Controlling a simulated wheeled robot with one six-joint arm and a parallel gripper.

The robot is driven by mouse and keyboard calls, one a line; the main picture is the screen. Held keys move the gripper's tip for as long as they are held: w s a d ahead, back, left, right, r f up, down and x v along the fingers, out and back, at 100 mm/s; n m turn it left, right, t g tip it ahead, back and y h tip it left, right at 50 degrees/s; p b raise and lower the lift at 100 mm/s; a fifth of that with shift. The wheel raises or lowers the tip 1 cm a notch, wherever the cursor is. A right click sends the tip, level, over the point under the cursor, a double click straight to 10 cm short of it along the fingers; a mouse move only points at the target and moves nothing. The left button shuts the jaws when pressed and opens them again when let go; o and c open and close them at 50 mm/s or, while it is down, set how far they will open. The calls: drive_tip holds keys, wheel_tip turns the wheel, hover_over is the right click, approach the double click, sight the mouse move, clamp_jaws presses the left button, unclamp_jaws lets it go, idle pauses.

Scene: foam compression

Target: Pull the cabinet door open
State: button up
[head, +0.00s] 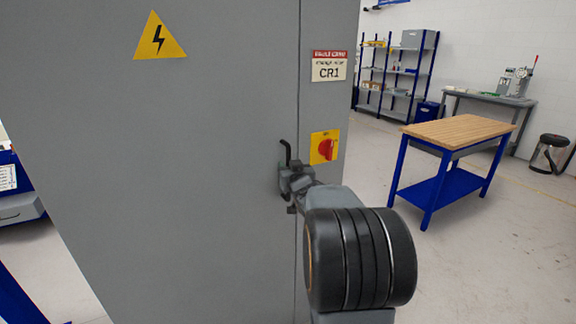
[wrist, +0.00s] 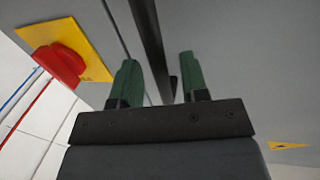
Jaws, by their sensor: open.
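The grey cabinet door (head: 190,160) fills the left and middle of the head view and looks shut, with a thin vertical seam at its right edge. A black handle (head: 286,152) stands near that seam. My gripper (head: 291,180) is at the handle, and my arm hides part of this area. In the wrist view, my gripper (wrist: 157,72) is open with two green fingertips. The dark handle bar (wrist: 149,40) runs between the fingers, with a gap visible on its right side. Whether either finger touches it is hard to tell.
A red rotary switch on a yellow plate (head: 325,147) sits just right of the handle, below a CR1 label (head: 329,66). A yellow warning triangle (head: 159,38) is on the door. A wood-topped blue table (head: 458,131) stands to the right, with open floor around it.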

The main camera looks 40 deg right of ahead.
drive_tip(key=shift+w+d, duration=0.2)
drive_tip(key=shift+w, duration=0.45)
clamp_jaws()
